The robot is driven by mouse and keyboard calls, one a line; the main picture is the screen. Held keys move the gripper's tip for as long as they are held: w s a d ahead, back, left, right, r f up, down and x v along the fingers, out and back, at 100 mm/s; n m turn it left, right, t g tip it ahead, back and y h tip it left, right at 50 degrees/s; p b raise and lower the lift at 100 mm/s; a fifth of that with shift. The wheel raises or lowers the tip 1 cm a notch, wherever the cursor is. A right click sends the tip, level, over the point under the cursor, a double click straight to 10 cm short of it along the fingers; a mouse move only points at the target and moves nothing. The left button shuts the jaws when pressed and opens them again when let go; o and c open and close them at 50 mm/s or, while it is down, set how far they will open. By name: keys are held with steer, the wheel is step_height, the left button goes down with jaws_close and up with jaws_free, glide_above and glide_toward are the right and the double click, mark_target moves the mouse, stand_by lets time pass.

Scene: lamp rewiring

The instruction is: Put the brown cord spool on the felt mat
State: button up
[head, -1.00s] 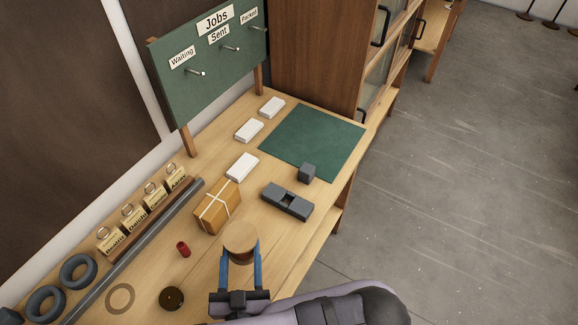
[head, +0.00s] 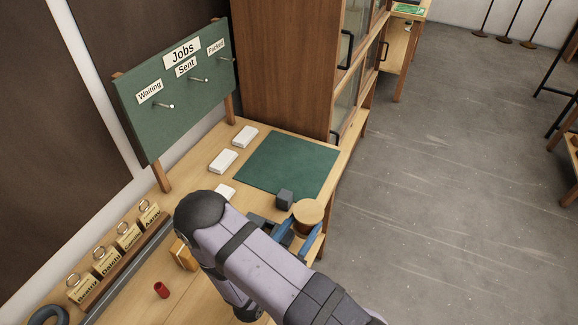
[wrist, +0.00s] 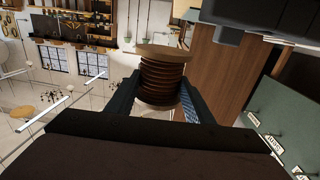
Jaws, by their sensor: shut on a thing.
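The brown cord spool (head: 308,212) has a pale wooden top disc. In the wrist view the spool (wrist: 161,78) shows its wound brown cord between two discs. My gripper (head: 300,236) is shut on the spool, with a blue finger on either side. It holds the spool near the bench's right edge, in front of the felt mat as seen in the head view. The green felt mat (head: 285,163) lies flat on the bench, farther back, and nothing lies on its middle. My arm hides part of the bench.
A dark grey cube (head: 285,197) stands at the mat's front edge, close to the spool. A dark grey block (head: 257,219) is partly hidden behind my arm. White boxes (head: 223,160) lie left of the mat. A cabinet (head: 287,65) stands behind it.

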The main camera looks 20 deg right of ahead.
steer(key=w+d+f+m+g+h+b, duration=0.1)
steer(key=d+f+m+g+h+b, duration=0.2)
steer(key=d, duration=0.7)
steer(key=w+d+m+g+b, duration=0.1)
steer(key=d+g+b, duration=0.25)
steer(key=d, duration=0.65)
steer(key=w+d+r+n+t+y+b, duration=0.2)
steer(key=w+d+r+n+t+b, duration=0.25)
steer(key=w, duration=0.45)
steer(key=w+a+r+n+t+y, duration=0.2)
steer(key=w+a+n+t+y, duration=0.15)
steer(key=w+y, duration=0.2)
steer(key=w+a+r+n+t+y, duration=0.2)
steer(key=w+t+y, duration=0.2)
steer(key=w, duration=0.2)
steer(key=w+a+f+n+y, duration=0.3)
steer(key=a+n+y, duration=0.15)
steer(key=a, duration=0.25)
steer(key=shift+m+t+y, duration=0.25)
steer(key=shift+t+y, duration=0.15)
steer(key=shift+t, duration=0.05)
steer(key=shift+a+f+p, duration=0.2)
steer(key=shift+f+p, duration=0.9)
steer(key=shift+f, duration=3.65)
steer(key=shift+f, duration=0.15)
